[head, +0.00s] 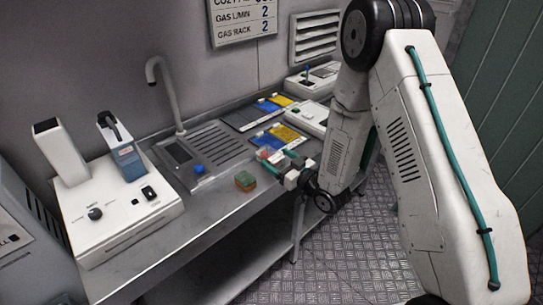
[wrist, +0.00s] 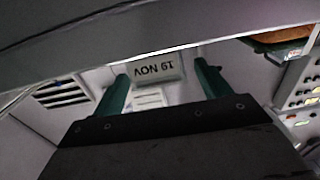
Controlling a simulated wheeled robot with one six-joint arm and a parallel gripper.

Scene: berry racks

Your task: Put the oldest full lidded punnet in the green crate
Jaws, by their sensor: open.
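My gripper (head: 275,163) is over the front edge of the bench in the head view. In the wrist view its two green fingers (wrist: 162,73) stand apart with nothing held between them. Something small, red and pale shows by the fingers, too small to make out.
A steel bench (head: 215,210) carries a white instrument (head: 118,215), a tap (head: 166,90), a blue object (head: 199,169) and blue and yellow panels (head: 278,136). A sign (wrist: 155,70) reads 19 NOV upside down. Chequered floor (head: 345,250) lies open before the bench.

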